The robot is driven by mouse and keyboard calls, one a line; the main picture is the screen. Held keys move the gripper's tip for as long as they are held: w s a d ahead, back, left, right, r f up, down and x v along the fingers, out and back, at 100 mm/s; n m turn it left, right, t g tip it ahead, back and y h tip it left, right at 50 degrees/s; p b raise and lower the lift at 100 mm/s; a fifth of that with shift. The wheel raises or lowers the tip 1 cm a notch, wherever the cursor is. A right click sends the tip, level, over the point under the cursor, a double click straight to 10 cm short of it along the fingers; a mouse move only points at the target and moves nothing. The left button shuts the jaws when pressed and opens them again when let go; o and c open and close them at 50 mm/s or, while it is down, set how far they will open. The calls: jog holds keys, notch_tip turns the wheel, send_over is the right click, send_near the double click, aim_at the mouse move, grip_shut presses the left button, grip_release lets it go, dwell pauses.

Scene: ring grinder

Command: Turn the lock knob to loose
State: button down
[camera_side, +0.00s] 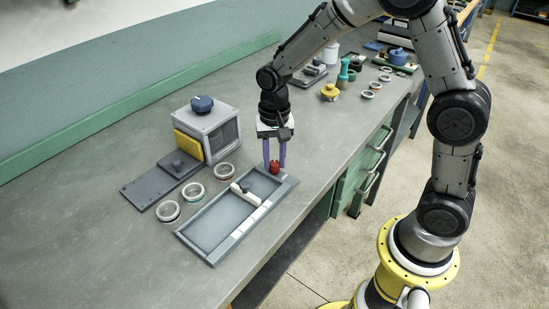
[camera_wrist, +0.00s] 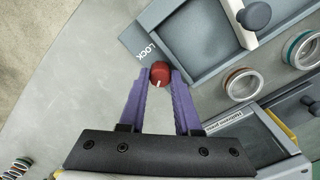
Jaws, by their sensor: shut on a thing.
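The lock knob (camera_side: 274,167) is small, round and red, at the far right corner of the grey-blue tray fixture (camera_side: 207,229) on the bench. In the wrist view the red knob (camera_wrist: 160,73) shows a white pointer mark at its lower edge, and the word LOCK (camera_wrist: 148,51) is printed beside it on the fixture. My gripper (camera_side: 274,160) points down with its two purple fingers on either side of the knob. In the wrist view the fingertips (camera_wrist: 160,76) are closed on the knob's sides. Any other label near the knob is hidden or out of view.
A slider with a dark knob (camera_side: 244,187) sits across the fixture. Metal rings (camera_side: 194,191) lie left of it. A grey box with a blue knob (camera_side: 206,127) and a yellow plate stands behind. The bench front left is clear.

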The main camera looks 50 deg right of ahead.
aim_at(274, 162)
jog(key=n, duration=0.5)
jog(key=shift+r+n, duration=0.1)
jog(key=shift+n, duration=0.2)
jog(key=n, duration=0.5)
jog(key=shift+n, duration=0.3)
jog(key=c, duration=0.6)
grip_release()
notch_tip(274, 162, up, 14)
dwell(0.4)
